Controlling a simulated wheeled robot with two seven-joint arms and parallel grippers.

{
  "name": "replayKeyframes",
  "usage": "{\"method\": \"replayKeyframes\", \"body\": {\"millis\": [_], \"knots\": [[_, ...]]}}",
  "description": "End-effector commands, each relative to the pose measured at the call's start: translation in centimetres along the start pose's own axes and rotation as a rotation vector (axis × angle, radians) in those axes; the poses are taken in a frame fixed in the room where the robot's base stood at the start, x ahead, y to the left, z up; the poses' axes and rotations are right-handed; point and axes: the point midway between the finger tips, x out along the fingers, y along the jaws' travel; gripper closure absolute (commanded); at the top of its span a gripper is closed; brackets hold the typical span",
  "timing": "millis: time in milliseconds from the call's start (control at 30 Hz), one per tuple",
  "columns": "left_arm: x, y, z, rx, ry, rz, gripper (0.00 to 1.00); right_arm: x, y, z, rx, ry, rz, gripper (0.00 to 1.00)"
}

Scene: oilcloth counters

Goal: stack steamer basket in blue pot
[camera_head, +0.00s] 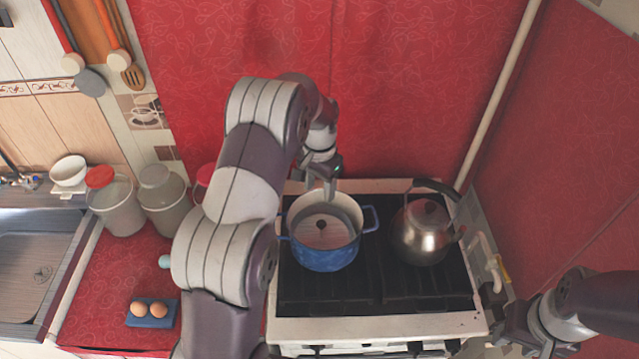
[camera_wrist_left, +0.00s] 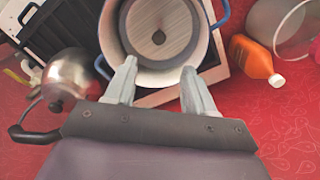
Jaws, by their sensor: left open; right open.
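The blue pot (camera_head: 328,260) stands on the stove; its pale inner wall and blue handles show in the left wrist view (camera_wrist_left: 112,40). The steamer basket (camera_head: 335,237), a round grey piece with a dark knob at its centre, sits inside the pot; the left wrist view shows it from above (camera_wrist_left: 158,50). My left gripper (camera_head: 320,192) is open over the pot's back rim, its fingers (camera_wrist_left: 158,68) apart with nothing between them. Contact with the rim cannot be told. My right gripper (camera_head: 512,335) is open and empty at the lower right, away from the pot.
A metal kettle (camera_head: 422,235) stands right of the pot on the stove (camera_head: 375,325). Jars (camera_head: 160,198) and a blue holder with eggs (camera_head: 151,321) are on the left counter. An orange bottle (camera_wrist_left: 252,60) lies near the pot in the left wrist view.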

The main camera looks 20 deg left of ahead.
Motion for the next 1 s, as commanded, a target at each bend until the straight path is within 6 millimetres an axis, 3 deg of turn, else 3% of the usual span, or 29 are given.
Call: {"method": "replayKeyframes", "body": {"millis": [267, 367, 467, 600, 800, 1000], "knots": [[-3.2, 0.1, 0.1, -0.002, 0.002, -0.001, 0.46, 1.2, 0.0, 0.1, 0.0, 0.001, 0.0, 0.57], [-4.0, 1.5, 1.2, -0.018, 0.01, -0.004, 0.46, 1.2, 0.0, 0.1, 0.0, 0.001, 0.0, 0.57], [-4.8, 4.4, 4.2, -0.059, 0.032, -0.011, 0.46, 1.2, 0.0, 0.1, 0.0, 0.001, 0.0, 0.57], [-5.3, 8.8, 10.2, -0.131, 0.076, -0.018, 0.46, 1.2, 0.0, 0.1, 0.0, 0.001, 0.0, 0.57], [-4.7, 12.6, 17.4, -0.204, 0.117, -0.016, 0.46, 1.2, 0.0, 0.1, 0.0, 0.0, 0.0, 0.57], [-4.4, 13.3, 19.3, -0.225, 0.123, -0.014, 0.46, 1.2, 0.0, 0.1, 0.0, 0.001, 0.0, 0.57]]}}
